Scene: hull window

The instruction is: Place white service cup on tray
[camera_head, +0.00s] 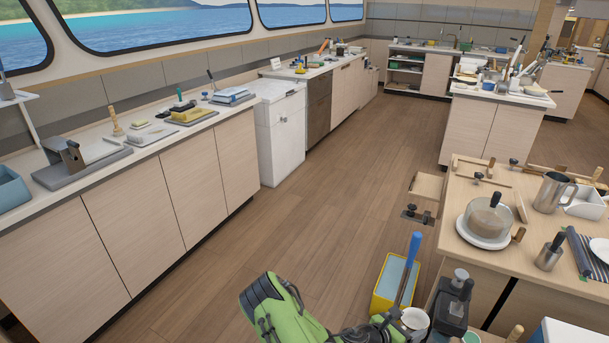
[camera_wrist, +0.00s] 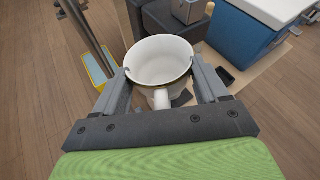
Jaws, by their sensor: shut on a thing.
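The white service cup (camera_wrist: 160,62) is between my gripper's fingers (camera_wrist: 158,78) in the wrist view. It looks empty, its open mouth faces the camera, and its handle points toward my palm. My gripper is shut on it. In the head view the cup (camera_head: 415,318) shows at the bottom, right of my green arm, and the fingers are partly hidden. I cannot tell which thing is the task's tray. Grey flat boards or trays (camera_head: 190,117) lie on the left counter.
A yellow and blue bucket (camera_head: 392,285) with a blue-handled tool and a dark device (camera_head: 452,300) stand close to the cup. A wooden table (camera_head: 465,205) at right holds a glass-covered plate, a metal jug (camera_head: 552,192) and other items. The floor (camera_head: 320,215) between the counters is clear.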

